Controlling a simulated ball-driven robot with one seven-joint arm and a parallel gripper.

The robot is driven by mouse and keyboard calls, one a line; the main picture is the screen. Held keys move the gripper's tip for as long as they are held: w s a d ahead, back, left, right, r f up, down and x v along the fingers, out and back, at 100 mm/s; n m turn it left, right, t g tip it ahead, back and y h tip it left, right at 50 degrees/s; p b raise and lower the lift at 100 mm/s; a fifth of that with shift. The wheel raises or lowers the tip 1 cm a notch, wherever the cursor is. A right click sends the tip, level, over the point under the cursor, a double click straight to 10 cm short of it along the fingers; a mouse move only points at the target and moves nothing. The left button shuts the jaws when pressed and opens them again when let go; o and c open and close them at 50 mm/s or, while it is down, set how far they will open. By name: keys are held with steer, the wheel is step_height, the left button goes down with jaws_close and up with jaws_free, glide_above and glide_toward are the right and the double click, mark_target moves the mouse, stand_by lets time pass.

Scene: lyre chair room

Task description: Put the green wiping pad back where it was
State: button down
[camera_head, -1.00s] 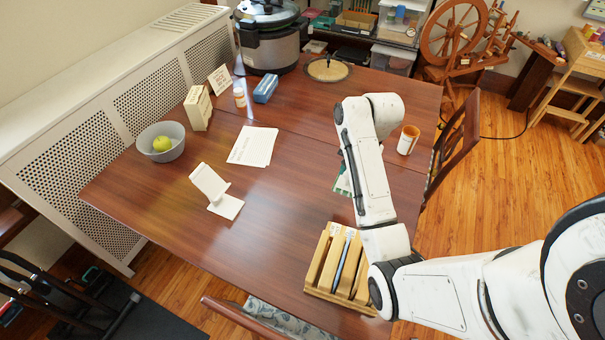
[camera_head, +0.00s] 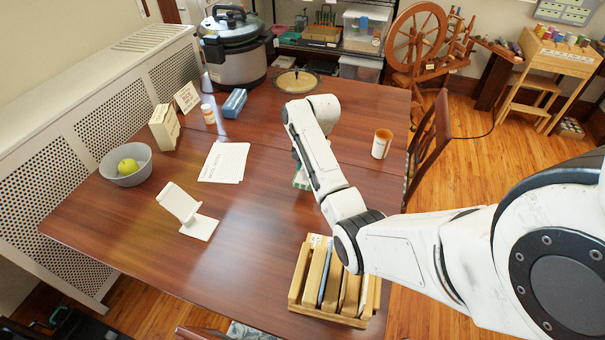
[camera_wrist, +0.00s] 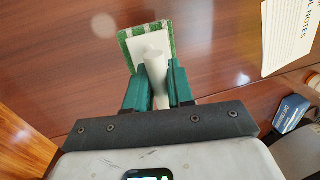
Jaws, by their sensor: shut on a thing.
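The green wiping pad (camera_wrist: 133,50) shows in the wrist view as a green-and-white striped edge around a pale plate with an upright whitish handle (camera_wrist: 155,68). My gripper (camera_wrist: 156,78) has its green fingers on both sides of the handle and is shut on it. In the head view a small part of the pad (camera_head: 301,181) shows beside my arm, over the middle right of the table. My arm hides the rest of it and my gripper there. I cannot tell whether the pad touches the table.
A wooden rack (camera_head: 298,272) with slots stands at the table's near edge. Papers (camera_head: 225,162), a white stand (camera_head: 186,210), a grey bowl (camera_head: 126,172) with a green apple, and an orange cup (camera_head: 381,144) stand around. The wooden table (camera_head: 120,230) is clear at the near left.

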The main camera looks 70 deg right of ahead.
steer(key=shift+w+d+f, duration=0.35)
steer(key=shift+f, duration=0.25)
steer(key=shift+w+d+f, duration=0.3)
steer(key=shift+w+f, duration=0.05)
steer(key=shift+f, duration=1.75)
steer(key=c, duration=1)
jaws_free()
steer(key=shift+f, duration=0.15)
steer(key=r, duration=0.4)
steer(key=s+r, duration=0.1)
steer(key=r, duration=0.3)
steer(key=s+r, duration=0.1)
steer(key=r, duration=0.3)
steer(key=shift+s+d, duration=0.1)
steer(key=shift+s, duration=0.05)
